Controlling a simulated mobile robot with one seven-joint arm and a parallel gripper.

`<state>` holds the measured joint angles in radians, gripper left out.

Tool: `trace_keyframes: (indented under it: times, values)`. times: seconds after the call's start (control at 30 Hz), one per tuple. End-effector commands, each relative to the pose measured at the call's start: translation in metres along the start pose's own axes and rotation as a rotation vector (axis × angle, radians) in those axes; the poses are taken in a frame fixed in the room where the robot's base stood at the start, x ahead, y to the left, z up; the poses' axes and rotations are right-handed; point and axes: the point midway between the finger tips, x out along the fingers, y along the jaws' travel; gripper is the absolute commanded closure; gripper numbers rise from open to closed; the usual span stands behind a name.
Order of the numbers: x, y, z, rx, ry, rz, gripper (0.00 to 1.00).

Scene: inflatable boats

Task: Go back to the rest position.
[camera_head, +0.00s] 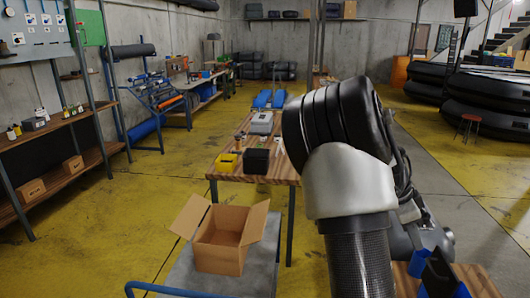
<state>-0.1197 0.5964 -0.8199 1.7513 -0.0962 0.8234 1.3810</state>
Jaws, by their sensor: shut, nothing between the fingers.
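My arm shows large in the right half of the head view, with a black upper joint, a pale collar and a dark carbon-look tube below. It folds over, and a grey link runs down behind it at the lower right. I cannot make out my gripper in this view.
An open cardboard box (222,240) stands on a grey cart (185,278) with a blue handle. Behind it is a wooden table (285,171) with a yellow item (226,161) and a black box (256,161). Shelves (88,178) line the left. Yellow floor (140,195) is clear between.

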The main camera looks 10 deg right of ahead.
Motion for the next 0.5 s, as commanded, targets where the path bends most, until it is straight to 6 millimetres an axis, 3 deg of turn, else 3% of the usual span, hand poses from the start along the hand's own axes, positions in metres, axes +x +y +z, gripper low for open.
trace_keyframes:
  times: [0.17, 0.37, 0.5]
  values:
    - [-0.032, 0.016, 0.032, -0.150, -0.137, -0.064, 1.00]
    - [-0.114, 0.062, 0.095, -0.546, -0.332, -0.277, 1.00]
    - [-0.173, 0.107, 0.130, -0.855, -0.369, -0.472, 1.00]
